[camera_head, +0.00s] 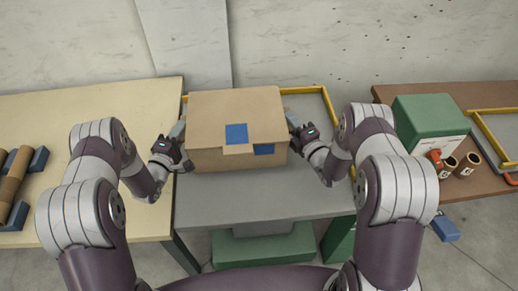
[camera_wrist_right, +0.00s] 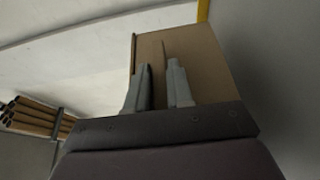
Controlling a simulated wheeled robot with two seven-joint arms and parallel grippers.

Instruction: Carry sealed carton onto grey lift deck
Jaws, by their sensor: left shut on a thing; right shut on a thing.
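The sealed brown carton (camera_head: 215,108) with blue patches is at the middle of the head view, between my two grippers. My left gripper (camera_head: 181,140) is shut on its left side. My right gripper (camera_head: 292,131) is shut on its right side. In the right wrist view the carton (camera_wrist_right: 208,58) stands between and beyond the right gripper's fingers (camera_wrist_right: 160,88). The grey lift deck (camera_head: 255,204) lies below the carton. The carton hides part of the deck, and I cannot tell whether its underside touches it.
Yellow rails (camera_head: 327,102) edge the deck. A pale table (camera_head: 60,112) with brown tubes (camera_head: 14,180) is at left. A brown table (camera_head: 455,92) at right holds a green machine (camera_head: 430,118) and small brown rolls (camera_head: 466,164). A concrete wall stands behind.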

